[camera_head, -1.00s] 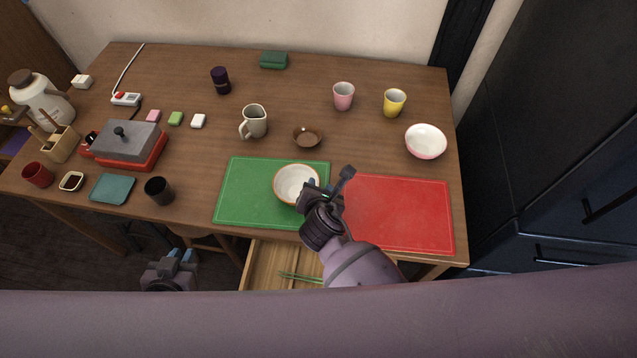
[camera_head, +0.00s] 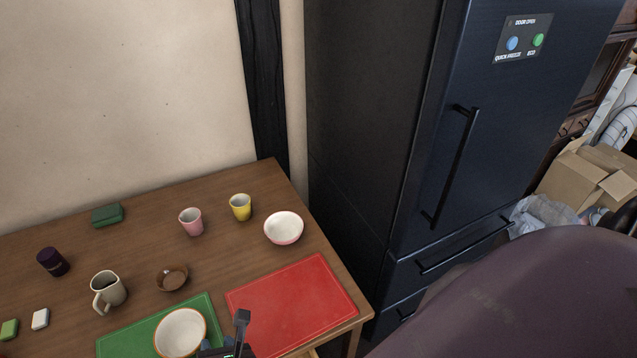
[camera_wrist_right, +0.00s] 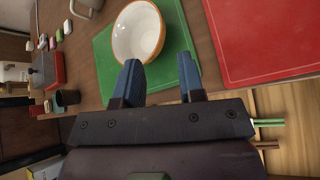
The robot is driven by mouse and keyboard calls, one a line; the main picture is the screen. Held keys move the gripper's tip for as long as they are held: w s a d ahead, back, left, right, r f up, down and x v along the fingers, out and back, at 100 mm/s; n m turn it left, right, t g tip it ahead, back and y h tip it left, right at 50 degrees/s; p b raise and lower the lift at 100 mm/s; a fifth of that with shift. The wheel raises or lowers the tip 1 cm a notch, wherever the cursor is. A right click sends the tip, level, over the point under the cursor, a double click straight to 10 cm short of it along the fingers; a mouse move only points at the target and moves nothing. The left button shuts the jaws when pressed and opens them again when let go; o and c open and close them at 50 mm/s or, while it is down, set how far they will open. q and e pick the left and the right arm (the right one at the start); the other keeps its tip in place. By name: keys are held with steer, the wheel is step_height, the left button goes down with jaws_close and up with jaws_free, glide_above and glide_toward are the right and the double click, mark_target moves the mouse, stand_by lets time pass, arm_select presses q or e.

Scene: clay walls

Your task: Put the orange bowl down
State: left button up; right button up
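The orange bowl (camera_head: 180,332), white inside with an orange rim, sits upright on the green mat (camera_head: 118,343) in the head view. In the right wrist view the bowl (camera_wrist_right: 138,32) lies just beyond my right gripper (camera_wrist_right: 160,66). Its two blue fingers are spread apart with nothing between them. One fingertip overlaps the bowl's near rim in the picture; I cannot tell whether they touch. In the head view my right gripper (camera_head: 226,348) shows only partly at the bottom edge. My left gripper is outside both current views.
A red mat (camera_head: 292,302) lies right of the green one. A brown dish (camera_head: 172,278), a mug (camera_head: 108,291), a pink cup (camera_head: 191,222), a yellow cup (camera_head: 241,207) and a white-pink bowl (camera_head: 284,228) stand behind. A dark fridge (camera_head: 455,130) is at the right.

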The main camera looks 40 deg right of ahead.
steer(key=s+d+f+m, duration=0.1)
steer(key=d+m, duration=0.2)
steer(key=m, duration=0.1)
steer(key=s+d+f+m, duration=0.1)
steer(key=d+m, duration=0.3)
steer(key=m, duration=0.1)
steer(key=s+d+f+m+g, duration=0.1)
steer(key=d+m, duration=0.3)
steer(key=shift+d+f+m+y, duration=0.15)
steer(key=shift+f+m+y, duration=0.15)
steer(key=shift+f, duration=0.05)
steer(key=d+m, duration=0.2)
steer(key=s+d+m, duration=0.1)
steer(key=d+m, duration=0.1)
steer(key=m, duration=0.1)
steer(key=s+d+m, duration=0.1)
steer(key=d+m, duration=0.1)
steer(key=shift+s+d+m, duration=0.2)
steer(key=shift+d+m, duration=0.15)
steer(key=shift+m, duration=0.05)
steer(key=s+d+r+m+t, duration=0.1)
steer(key=s+d+m, duration=0.1)
steer(key=d+m, duration=0.5)
steer(key=shift+s+d+r+m+h, duration=0.15)
steer(key=shift+s+r+m+h, duration=0.05)
steer(key=shift+s+m+h, duration=0.25)
